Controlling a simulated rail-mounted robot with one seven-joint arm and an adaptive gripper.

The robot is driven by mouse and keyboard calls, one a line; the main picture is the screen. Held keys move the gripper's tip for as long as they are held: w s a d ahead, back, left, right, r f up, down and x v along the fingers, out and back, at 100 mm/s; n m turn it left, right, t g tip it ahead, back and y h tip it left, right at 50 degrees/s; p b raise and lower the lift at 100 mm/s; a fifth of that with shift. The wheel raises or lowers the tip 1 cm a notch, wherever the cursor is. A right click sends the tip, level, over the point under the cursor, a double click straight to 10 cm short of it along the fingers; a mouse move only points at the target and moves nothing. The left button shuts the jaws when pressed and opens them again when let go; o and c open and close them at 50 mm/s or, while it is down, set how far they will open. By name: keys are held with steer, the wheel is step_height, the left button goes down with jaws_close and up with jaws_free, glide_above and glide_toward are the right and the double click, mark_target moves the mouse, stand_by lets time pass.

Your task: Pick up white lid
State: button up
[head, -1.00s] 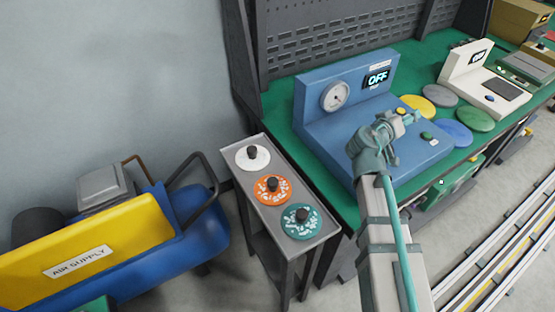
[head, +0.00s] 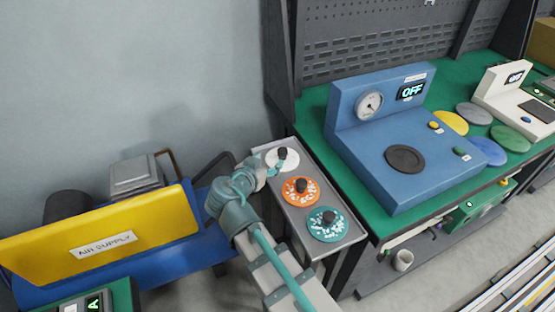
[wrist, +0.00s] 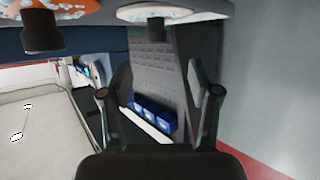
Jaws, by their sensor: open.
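The white lid (head: 270,161) lies at the back end of a narrow grey stand, with a black knob (head: 282,153) upright at its middle. My gripper (head: 273,171) is at the lid's left front edge in the head view, hiding part of it. In the wrist view, which looks upside down, the white lid (wrist: 157,11) and its knob are at the top centre. There my gripper (wrist: 158,78) is open and empty, its two fingers spread, with the knob lined up between them. I cannot tell whether the fingers touch the lid.
The orange lid (head: 297,198) and the teal lid (head: 323,231) lie on the same stand (head: 352,232). The blue tester (head: 400,150) stands on the green bench to the right. The yellow and blue air supply unit (head: 80,240) is to the left.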

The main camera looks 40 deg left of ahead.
mark_target(281, 152)
steer(key=x, duration=0.4)
steer(key=shift+w+a+p, duration=0.1)
steer(key=shift+w+p, duration=0.25)
steer(key=shift+w, duration=0.05)
steer(key=shift+d+p+x, duration=0.15)
steer(key=shift+p+x, duration=0.25)
steer(key=shift+x, duration=1.05)
steer(key=shift+d+p+x, duration=0.1)
steer(key=shift+p+x, duration=0.25)
steer(key=shift+x, duration=1.15)
jaws_close()
